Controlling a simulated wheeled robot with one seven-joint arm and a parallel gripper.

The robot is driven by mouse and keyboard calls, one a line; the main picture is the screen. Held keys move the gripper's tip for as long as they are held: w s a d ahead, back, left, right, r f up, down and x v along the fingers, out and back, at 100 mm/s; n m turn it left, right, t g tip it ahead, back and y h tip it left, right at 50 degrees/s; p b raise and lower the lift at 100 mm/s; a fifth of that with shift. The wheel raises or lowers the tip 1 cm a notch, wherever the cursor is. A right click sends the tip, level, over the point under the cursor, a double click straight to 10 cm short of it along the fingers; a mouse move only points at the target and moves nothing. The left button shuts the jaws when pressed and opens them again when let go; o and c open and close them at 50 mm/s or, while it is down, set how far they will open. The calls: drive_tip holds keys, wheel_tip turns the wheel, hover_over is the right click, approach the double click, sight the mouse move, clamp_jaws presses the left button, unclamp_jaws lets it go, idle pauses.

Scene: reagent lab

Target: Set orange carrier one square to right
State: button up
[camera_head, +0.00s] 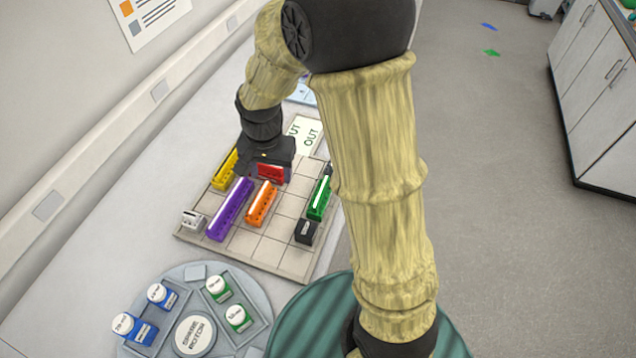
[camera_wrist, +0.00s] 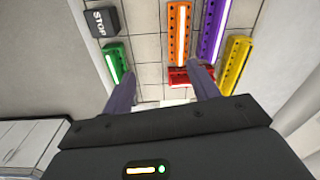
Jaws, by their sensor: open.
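The orange carrier (camera_head: 262,203) lies on the tiled grid board (camera_head: 272,247), between the purple carrier (camera_head: 230,209) on its left and the green carrier (camera_head: 320,197) farther right. Empty squares lie between orange and green. A short red carrier (camera_head: 270,172) lies just beyond the orange one. My gripper (camera_head: 264,160) is over the far part of the board, by the red carrier; its fingertips are hidden in the head view. In the wrist view the jaws (camera_wrist: 162,90) are apart with nothing held. There, the orange carrier (camera_wrist: 179,33) lies ahead of them, and the right finger partly covers the red one.
A yellow carrier (camera_head: 223,170) stands at the board's left side. A black STOP block (camera_head: 306,232) sits near the right edge, and a white block (camera_head: 193,220) at the near left corner. A round holder (camera_head: 262,300) with several capped bottles stands in front.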

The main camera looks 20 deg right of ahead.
drive_tip(key=s+d+r+n+t, duration=0.2)
drive_tip(key=s+d+n, duration=0.3)
drive_tip(key=s+d, duration=0.4)
drive_tip(key=shift+s+d+r+n, duration=0.3)
drive_tip(key=shift+s+r, duration=0.15)
drive_tip(key=shift+s, duration=0.2)
